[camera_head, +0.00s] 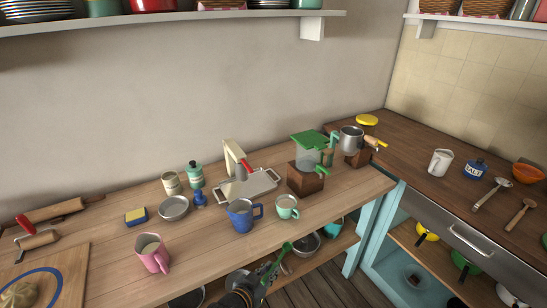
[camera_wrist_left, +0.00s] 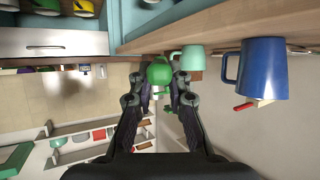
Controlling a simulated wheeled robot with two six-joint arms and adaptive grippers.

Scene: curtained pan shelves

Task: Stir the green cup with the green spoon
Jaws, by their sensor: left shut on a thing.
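The light green cup (camera_head: 286,208) stands upright near the front edge of the wooden counter, to the right of a blue mug. It also shows in the left wrist view (camera_wrist_left: 192,58). My left gripper (camera_head: 264,272) is shut on the green spoon (camera_head: 281,256) in front of the counter edge, nearer than the cup. The spoon's rounded green end (camera_wrist_left: 158,72) shows between the fingers in the left wrist view. The spoon is apart from the cup in the head view. The cup's inside is only partly visible. My right gripper is not in view.
The blue mug (camera_head: 241,215) stands just left of the cup, and a pink mug (camera_head: 152,253) is further left. A coffee grinder on a wooden block (camera_head: 304,183) stands behind the cup. A shelf with pans lies below the counter. A tray (camera_head: 262,183) is behind the mugs.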

